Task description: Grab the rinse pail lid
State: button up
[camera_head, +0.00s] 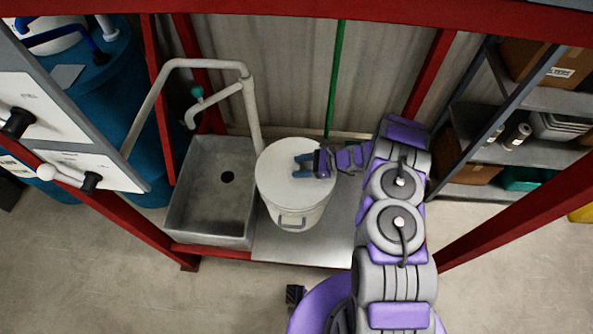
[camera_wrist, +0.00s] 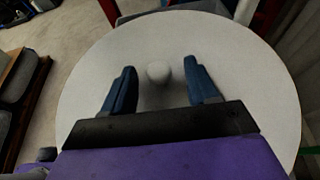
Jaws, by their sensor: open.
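The rinse pail (camera_head: 298,216) is a pale round pail with a grey handle on its front, standing on a metal shelf beside the sink. Its round white lid (camera_head: 280,168) lies on top, and the lid fills most of the wrist view (camera_wrist: 90,80). A small pale knob (camera_wrist: 158,72) stands near the lid's middle. My gripper (camera_head: 298,165) is over the lid, coming from the right. In the wrist view its blue fingers (camera_wrist: 160,76) are open, one on each side of the knob with gaps between. I cannot tell how high the fingertips are above the lid.
A grey metal sink (camera_head: 212,190) with a pale pipe (camera_head: 190,64) and tap stands left of the pail. Red frame posts (camera_head: 183,170) border the station. Shelves with boxes (camera_head: 475,160) are at the right. The metal shelf (camera_head: 310,243) is bare around the pail's front.

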jog(key=shift+c, duration=0.2)
jog(key=shift+a, duration=0.35)
jog(key=c, duration=0.6)
jog(key=shift+d, duration=0.2)
grip_shut()
